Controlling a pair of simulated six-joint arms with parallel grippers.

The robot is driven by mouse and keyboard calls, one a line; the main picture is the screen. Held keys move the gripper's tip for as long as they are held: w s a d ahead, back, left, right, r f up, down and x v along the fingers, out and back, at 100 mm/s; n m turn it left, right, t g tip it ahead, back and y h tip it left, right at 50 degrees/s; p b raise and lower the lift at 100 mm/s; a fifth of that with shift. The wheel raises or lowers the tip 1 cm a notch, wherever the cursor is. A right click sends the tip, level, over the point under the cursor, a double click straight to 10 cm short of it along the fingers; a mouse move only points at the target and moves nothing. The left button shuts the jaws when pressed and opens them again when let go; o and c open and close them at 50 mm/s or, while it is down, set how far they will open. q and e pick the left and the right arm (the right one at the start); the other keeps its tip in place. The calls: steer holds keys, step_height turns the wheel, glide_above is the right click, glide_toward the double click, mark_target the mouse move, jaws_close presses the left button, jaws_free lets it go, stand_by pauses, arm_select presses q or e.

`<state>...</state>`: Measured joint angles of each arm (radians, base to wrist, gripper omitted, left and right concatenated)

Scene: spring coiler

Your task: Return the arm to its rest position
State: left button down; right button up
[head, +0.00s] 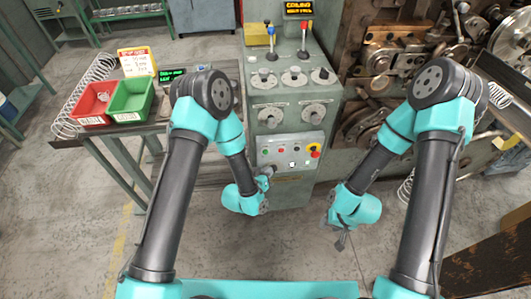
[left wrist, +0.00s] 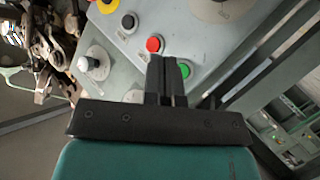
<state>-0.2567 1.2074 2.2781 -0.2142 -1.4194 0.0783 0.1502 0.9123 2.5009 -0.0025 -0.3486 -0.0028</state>
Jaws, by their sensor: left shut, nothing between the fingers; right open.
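My left gripper (head: 266,172) is close to the front of the control panel (head: 290,152) of the green machine cabinet. In the left wrist view its two black fingers (left wrist: 167,75) are together and empty, in front of the panel near a red button (left wrist: 155,44) and a green button (left wrist: 184,70). I cannot tell whether the fingertips touch the panel. My right gripper (head: 341,241) hangs low over the floor to the right of the cabinet, pointing down, open and apart from everything.
The spring coiler (head: 385,60) stands behind my right arm. Red (head: 92,103) and green (head: 131,98) bins sit on a side table at left, by a large spring (head: 75,110). Levers (head: 271,40) and knobs (head: 268,115) stick out of the cabinet. The floor between my arms is clear.

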arm_select(q)
steer(key=shift+a, duration=0.1)
stand_by(0.5)
steer(key=s+a+f+n+g+y, duration=0.1)
steer(key=s+a+f+g+y, duration=0.15)
steer(key=a, duration=0.45)
steer(key=s+a+f+n+g+y, duration=0.1)
steer(key=s+a+f+g, duration=0.1)
steer(key=s+a+g, duration=0.3)
steer(key=s+a+n+g+y, duration=0.1)
steer(key=s+a+g, duration=0.2)
steer(key=s+a, duration=0.7)
steer(key=shift+s, duration=0.65)
